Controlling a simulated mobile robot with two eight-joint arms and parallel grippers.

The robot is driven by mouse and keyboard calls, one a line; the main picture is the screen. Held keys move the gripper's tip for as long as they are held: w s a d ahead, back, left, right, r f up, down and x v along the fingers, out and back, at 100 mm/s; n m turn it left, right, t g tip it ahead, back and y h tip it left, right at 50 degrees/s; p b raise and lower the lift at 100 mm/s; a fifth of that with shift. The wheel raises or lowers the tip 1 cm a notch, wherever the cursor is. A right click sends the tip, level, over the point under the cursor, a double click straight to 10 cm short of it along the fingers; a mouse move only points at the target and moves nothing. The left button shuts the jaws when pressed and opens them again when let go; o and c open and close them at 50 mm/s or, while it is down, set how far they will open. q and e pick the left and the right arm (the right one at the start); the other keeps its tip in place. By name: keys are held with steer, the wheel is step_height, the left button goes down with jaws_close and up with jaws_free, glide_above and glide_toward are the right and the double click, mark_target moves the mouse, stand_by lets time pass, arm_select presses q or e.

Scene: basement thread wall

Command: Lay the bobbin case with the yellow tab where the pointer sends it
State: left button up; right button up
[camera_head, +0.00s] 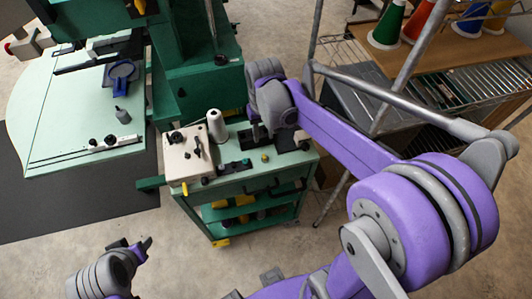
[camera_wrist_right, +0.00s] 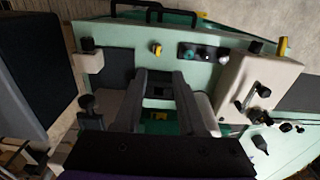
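A small round piece with a yellow tab (camera_wrist_right: 156,49) lies on the mint-green cart top in the right wrist view; it also shows near the front edge in the head view (camera_head: 264,157). I cannot tell for sure that it is the bobbin case. A beige box (camera_wrist_right: 245,90) with black knobs and what may be the pointer stands beside it, also in the head view (camera_head: 178,158). My right gripper (camera_wrist_right: 162,78) is over the cart top, apart from the yellow piece, its fingers spread with nothing seen between them. My left gripper (camera_head: 133,245) is low at left, apparently open and empty.
A white thread cone (camera_head: 216,125) stands behind the beige box. A dark strip with small round parts (camera_wrist_right: 203,54) lies near the cart's front edge. A green sewing machine (camera_head: 195,75) stands behind the cart. A wire shelf (camera_head: 460,85) with coloured cones stands at right.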

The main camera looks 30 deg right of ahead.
steer(key=s+a+n+t, duration=0.2)
steer(key=s+a+t, duration=0.3)
steer(key=s, duration=0.8)
steer(key=shift+s+a+f+n, duration=0.3)
steer(key=shift+a+f, duration=0.1)
steer(key=shift+a, duration=0.1)
